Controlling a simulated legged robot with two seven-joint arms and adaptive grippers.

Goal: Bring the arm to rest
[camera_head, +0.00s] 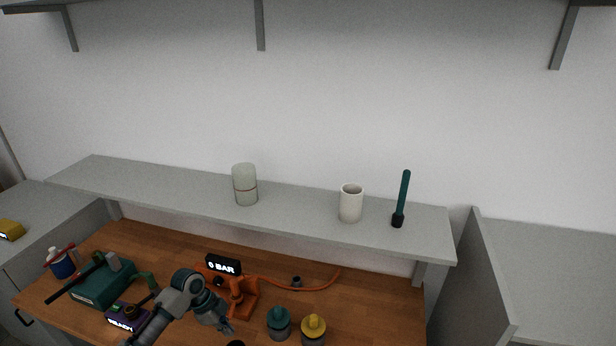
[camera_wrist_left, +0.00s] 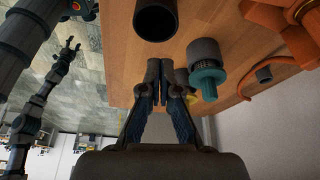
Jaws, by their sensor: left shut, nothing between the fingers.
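My left arm comes in over the bench in the head view. Its gripper (camera_head: 226,328) points down towards the bench's front, left of the teal-capped part. In the left wrist view the left gripper (camera_wrist_left: 166,80) is shut, its two fingers together with nothing between them. Another arm of mine hangs at the left of that view; its gripper (camera_wrist_left: 73,46) is small and hangs over the floor, apart from the bench. I cannot tell whether its fingers are closed.
The wooden bench (camera_head: 383,302) holds an orange press (camera_head: 241,296) reading "0 BAR", a teal box (camera_head: 103,285), a purple "READY" unit (camera_head: 124,315), a teal-capped part (camera_head: 279,321) and a yellow-capped part (camera_head: 313,327). A grey shelf (camera_head: 300,201) overhangs the back. Free room lies at the bench's right.

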